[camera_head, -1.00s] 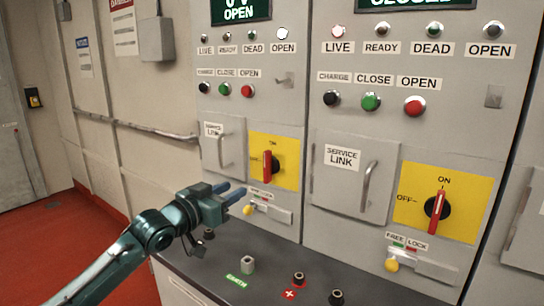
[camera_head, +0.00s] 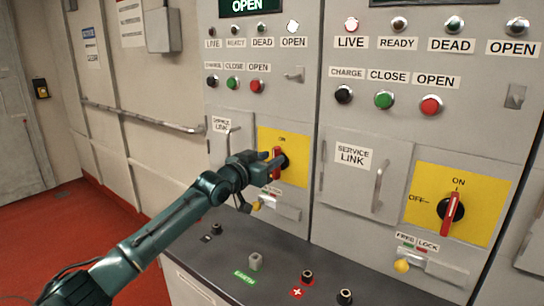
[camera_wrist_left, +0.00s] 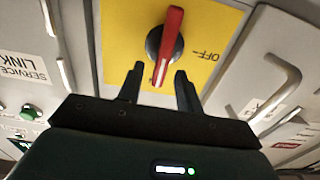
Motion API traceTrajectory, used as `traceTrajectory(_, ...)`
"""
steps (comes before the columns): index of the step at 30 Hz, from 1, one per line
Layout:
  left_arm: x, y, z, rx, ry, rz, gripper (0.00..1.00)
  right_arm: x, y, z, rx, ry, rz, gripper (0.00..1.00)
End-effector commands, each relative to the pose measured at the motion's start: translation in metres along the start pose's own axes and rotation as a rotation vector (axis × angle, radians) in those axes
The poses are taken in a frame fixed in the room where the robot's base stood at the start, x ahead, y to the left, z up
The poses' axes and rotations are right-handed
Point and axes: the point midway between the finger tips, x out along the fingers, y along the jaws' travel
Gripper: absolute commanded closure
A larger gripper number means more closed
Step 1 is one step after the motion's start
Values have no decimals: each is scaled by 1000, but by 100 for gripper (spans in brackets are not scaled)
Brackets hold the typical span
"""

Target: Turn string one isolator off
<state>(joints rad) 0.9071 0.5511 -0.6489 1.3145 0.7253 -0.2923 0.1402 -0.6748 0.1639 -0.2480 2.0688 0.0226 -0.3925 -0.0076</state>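The left panel's isolator has a red handle (camera_head: 277,163) on a black knob over a yellow plate (camera_head: 297,165). The handle stands upright, pointing at ON. My left gripper (camera_head: 268,168) is right in front of it and partly hides the plate. In the left wrist view, which is upside down, the red handle (camera_wrist_left: 171,40) has its near end between the two dark open fingers (camera_wrist_left: 159,76), with a gap on each side. I cannot tell how deep the fingers reach. The right panel's isolator handle (camera_head: 453,207) also points at ON. My right gripper is not in view.
A key slot with a yellow knob (camera_head: 257,206) sits just below the left isolator. Service link doors with bar handles (camera_head: 379,186) stand beside each isolator. A dark ledge (camera_head: 225,255) with terminals juts out below. Push buttons (camera_head: 257,86) are above.

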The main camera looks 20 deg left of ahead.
Motion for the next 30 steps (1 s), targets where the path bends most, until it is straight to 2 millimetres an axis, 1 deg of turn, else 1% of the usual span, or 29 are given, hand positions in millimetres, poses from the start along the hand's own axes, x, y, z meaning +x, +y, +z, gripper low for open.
traceTrajectory(1,5,0,-1,-1,0,-1,65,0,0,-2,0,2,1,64)
traceTrajectory(6,14,0,-1,2,1,-1,65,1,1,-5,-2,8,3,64)
traceTrajectory(15,16,0,0,1,0,-1,65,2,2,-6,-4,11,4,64)
traceTrajectory(17,16,0,0,1,0,-1,69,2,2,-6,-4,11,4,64)
traceTrajectory(28,15,0,0,1,0,-1,99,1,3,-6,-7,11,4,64)
traceTrajectory(30,15,0,0,1,0,-1,100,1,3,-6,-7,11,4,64)
